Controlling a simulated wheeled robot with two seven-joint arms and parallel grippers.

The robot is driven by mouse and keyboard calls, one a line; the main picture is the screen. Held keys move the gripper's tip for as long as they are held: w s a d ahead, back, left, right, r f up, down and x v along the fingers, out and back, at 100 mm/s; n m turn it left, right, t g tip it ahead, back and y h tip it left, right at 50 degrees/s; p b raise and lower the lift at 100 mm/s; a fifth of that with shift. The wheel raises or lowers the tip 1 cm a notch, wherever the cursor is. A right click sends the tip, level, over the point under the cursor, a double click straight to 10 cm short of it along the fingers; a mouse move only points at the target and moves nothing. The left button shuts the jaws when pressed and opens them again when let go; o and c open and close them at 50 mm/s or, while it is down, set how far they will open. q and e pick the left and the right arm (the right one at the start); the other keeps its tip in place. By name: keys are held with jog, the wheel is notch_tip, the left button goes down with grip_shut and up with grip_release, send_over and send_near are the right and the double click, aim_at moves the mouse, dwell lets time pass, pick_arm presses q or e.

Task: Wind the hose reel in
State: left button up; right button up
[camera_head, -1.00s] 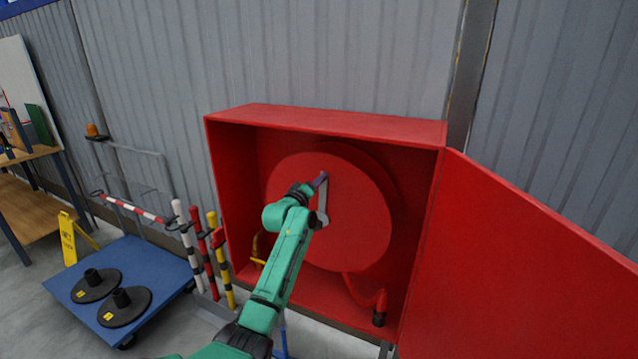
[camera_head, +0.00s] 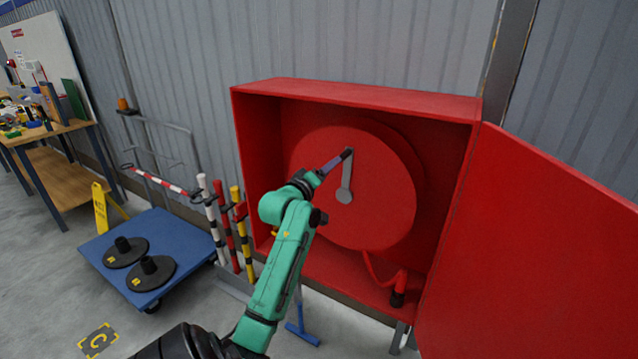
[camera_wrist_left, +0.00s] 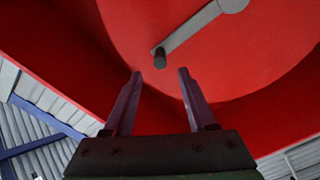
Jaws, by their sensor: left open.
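The hose reel (camera_head: 385,205) is a large red disc inside an open red cabinet (camera_head: 360,92). Its grey crank (camera_head: 346,180) points up from the hub, with a dark handle knob at its outer end. In the left wrist view the crank (camera_wrist_left: 200,28) runs down to its knob (camera_wrist_left: 160,60). My left gripper (camera_head: 340,160) has purple fingers and is in front of the knob. In the left wrist view the gripper (camera_wrist_left: 160,74) is open, and the knob appears centred just beyond the fingertips, not clasped. My right gripper is out of view.
The cabinet door (camera_head: 540,240) stands open on the right. A red hose end with a black nozzle (camera_head: 398,292) is low in the cabinet. Striped posts (camera_head: 222,222) and a blue trolley (camera_head: 105,262) with black bases stand left. A workbench (camera_head: 60,135) is farther left.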

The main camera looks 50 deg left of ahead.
pick_arm(q)
jog(key=b+v, duration=0.1)
jog(key=v, duration=0.4)
jog(key=shift+s+d, duration=0.1)
jog(key=shift+s, duration=0.1)
